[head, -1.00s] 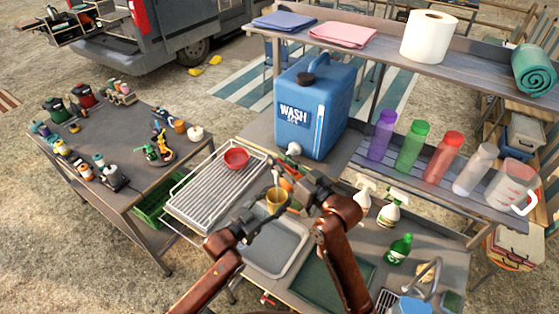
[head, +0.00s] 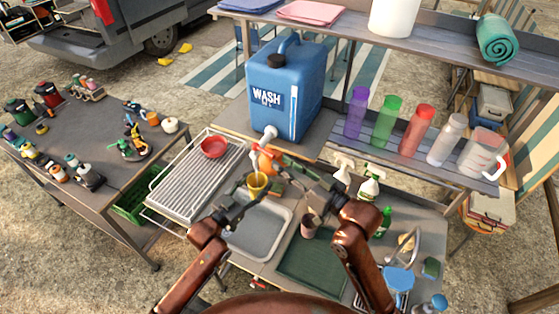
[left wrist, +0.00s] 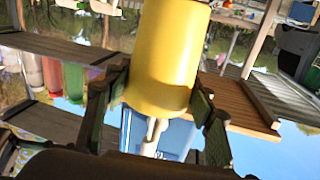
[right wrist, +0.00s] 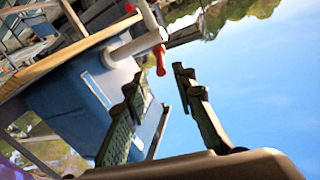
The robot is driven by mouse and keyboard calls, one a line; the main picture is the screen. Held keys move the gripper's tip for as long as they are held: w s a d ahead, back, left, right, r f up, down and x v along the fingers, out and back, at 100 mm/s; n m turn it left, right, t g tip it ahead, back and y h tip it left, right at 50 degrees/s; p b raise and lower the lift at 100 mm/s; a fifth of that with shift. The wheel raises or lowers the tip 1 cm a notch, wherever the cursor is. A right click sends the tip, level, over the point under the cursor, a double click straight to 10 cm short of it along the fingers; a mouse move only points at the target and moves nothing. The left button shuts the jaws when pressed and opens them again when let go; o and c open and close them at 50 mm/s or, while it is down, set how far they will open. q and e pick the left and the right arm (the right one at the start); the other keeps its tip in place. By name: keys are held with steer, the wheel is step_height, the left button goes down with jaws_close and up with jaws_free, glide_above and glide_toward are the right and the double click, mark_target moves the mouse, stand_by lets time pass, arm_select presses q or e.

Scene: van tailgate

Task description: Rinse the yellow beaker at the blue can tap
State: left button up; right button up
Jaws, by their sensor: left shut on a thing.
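The yellow beaker (head: 257,187) is between the fingers of my left gripper (head: 243,198), held above the grey sink. It also shows in the left wrist view (left wrist: 165,60), with that gripper's fingers on both sides. The blue can (head: 288,92) stands behind, its white tap (head: 270,133) facing me. A thin pale line runs down into the beaker's mouth; it looks like water, but I cannot be sure. My right gripper (right wrist: 155,83) is open and empty, its fingertips just short of the tap's red lever (right wrist: 160,60). The beaker's inside is too small to read.
The grey sink (head: 283,238) is below the beaker. A drying rack (head: 165,197) with a red bowl (head: 213,147) is at left. Coloured bottles line the shelf.

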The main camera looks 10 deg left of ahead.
mark_target(264, 151)
stand_by(0.3)
steer(key=shift+s+f+n, duration=0.1)
steer(key=shift+f+n, duration=0.05)
steer(key=shift+n, duration=0.15)
steer(key=c, duration=0.3)
steer(key=shift+s+f+n+h, duration=0.15)
steer(key=shift+f+n+h, duration=0.15)
steer(key=shift+n, duration=0.3)
steer(key=shift+c, duration=0.8)
steer(key=s+n, duration=0.1)
steer(key=n, duration=0.1)
steer(key=s+n+t+h, duration=0.1)
steer(key=n, duration=0.1)
steer(key=s+f+n, duration=0.1)
steer(key=n, duration=0.2)
steer(key=shift+f+t, duration=0.1)
steer(key=shift+t, duration=0.2)
jaws_close()
steer(key=s+n+t, duration=0.1)
steer(key=s+n, duration=0.6)
steer(key=n, duration=0.4)
steer(key=w+a+r, duration=0.1)
steer(key=w+a, duration=0.3)
steer(key=w, duration=0.7)
steer(key=shift+a+r+t+h, duration=0.3)
steer(key=shift+a+r, duration=0.05)
